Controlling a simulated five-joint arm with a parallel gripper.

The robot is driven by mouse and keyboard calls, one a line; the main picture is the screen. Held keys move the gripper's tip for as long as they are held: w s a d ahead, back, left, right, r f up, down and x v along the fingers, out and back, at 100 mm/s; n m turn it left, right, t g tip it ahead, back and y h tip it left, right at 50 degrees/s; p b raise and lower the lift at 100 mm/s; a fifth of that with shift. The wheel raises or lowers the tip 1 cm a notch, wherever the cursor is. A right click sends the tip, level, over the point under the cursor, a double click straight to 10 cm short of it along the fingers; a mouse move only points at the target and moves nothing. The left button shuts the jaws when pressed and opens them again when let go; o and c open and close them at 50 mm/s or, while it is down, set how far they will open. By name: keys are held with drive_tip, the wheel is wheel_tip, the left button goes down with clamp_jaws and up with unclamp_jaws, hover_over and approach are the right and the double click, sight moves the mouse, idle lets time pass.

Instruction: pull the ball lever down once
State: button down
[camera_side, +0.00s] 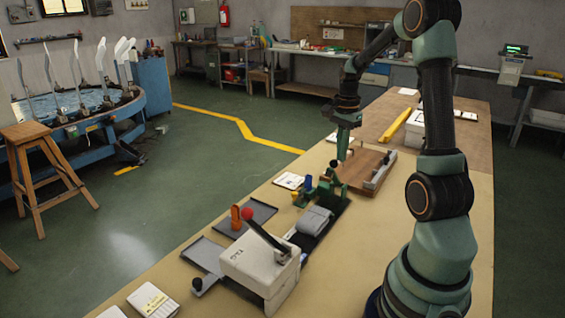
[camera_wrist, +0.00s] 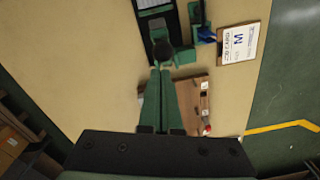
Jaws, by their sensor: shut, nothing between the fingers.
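A second ball, black (camera_side: 333,163), sits on a green fixture (camera_side: 330,185) farther back; this black ball also shows in the wrist view (camera_wrist: 162,47). My gripper (camera_side: 342,157) points down just right of the black ball in the side view. In the wrist view its green fingers (camera_wrist: 160,70) are together and empty, with tips close to the black ball. I cannot tell whether they touch it.
A wooden tray (camera_side: 376,157) lies beyond the green fixture. A job card marked M (camera_wrist: 240,43) lies beside the fixture. Dark flat trays (camera_side: 205,254) and an orange upright piece (camera_side: 235,217) stand near the white box.

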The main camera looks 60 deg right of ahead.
drive_tip(key=shift+a, duration=0.2)
drive_tip(key=shift+a, duration=0.3)
